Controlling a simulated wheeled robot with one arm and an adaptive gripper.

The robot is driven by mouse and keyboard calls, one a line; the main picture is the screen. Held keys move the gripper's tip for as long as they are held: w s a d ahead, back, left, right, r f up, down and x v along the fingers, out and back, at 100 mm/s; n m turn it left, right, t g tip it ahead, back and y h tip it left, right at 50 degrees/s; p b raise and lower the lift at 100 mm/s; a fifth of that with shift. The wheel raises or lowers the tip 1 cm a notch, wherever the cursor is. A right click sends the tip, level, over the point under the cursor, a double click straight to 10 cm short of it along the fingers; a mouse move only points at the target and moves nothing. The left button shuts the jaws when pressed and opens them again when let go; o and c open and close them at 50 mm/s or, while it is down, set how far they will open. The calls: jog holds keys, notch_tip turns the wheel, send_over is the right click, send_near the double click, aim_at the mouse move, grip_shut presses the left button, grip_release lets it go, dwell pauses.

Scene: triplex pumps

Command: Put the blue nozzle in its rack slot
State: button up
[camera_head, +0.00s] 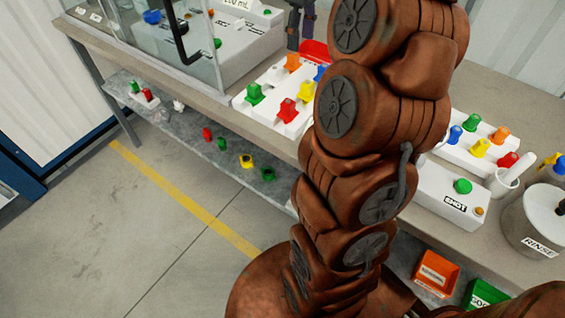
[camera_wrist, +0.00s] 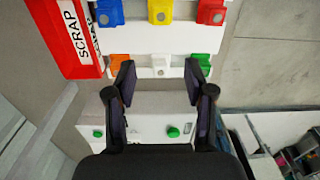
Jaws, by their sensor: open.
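A white block rack (camera_head: 243,103) on the bench holds green, orange, red and blue coloured pieces; its blue piece (camera_head: 320,73) is partly hidden by my arm. In the wrist view the blue piece (camera_wrist: 109,13) is at the top left of the rack, beside yellow and red. Orange, white and green pieces are in the row below. My gripper (camera_wrist: 160,76) is open and empty, its fingers either side of the white piece (camera_wrist: 160,66). It also shows in the head view (camera_head: 300,28). Another blue piece (camera_head: 455,134) stands in a second white rack (camera_head: 440,146) at right.
A red SCRAP bin (camera_wrist: 74,40) stands beside the first rack. A glass-fronted cabinet (camera_head: 200,45) is on the left. A SHOT box (camera_head: 440,190) and RINSE pot (camera_head: 525,222) are at right. Loose coloured pieces lie on the lower shelf (camera_head: 225,140).

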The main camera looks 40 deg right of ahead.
jog(key=s+a+f, duration=0.2)
jog(key=s+a, duration=0.2)
jog(key=a, duration=0.5)
jog(key=s+a+f, duration=0.3)
jog(key=s+a, duration=0.2)
jog(key=a, duration=0.3)
jog(key=s+a+f+m, duration=0.1)
jog(key=s+a+f, duration=0.1)
jog(key=s, duration=0.3)
jog(key=s+a+f+m+g, duration=0.1)
jog(key=s+a+f, duration=0.1)
jog(key=s+f, duration=0.2)
jog(key=s+a+f+m+g, duration=0.1)
jog(key=s+a+f, duration=0.2)
jog(key=s, duration=0.3)
jog(key=shift+s+m, duration=0.15)
jog(key=shift+m, duration=0.25)
notch_tip(320, 180, up, 10)
jog(key=p, duration=0.9)
jog(key=shift+f, duration=0.2)
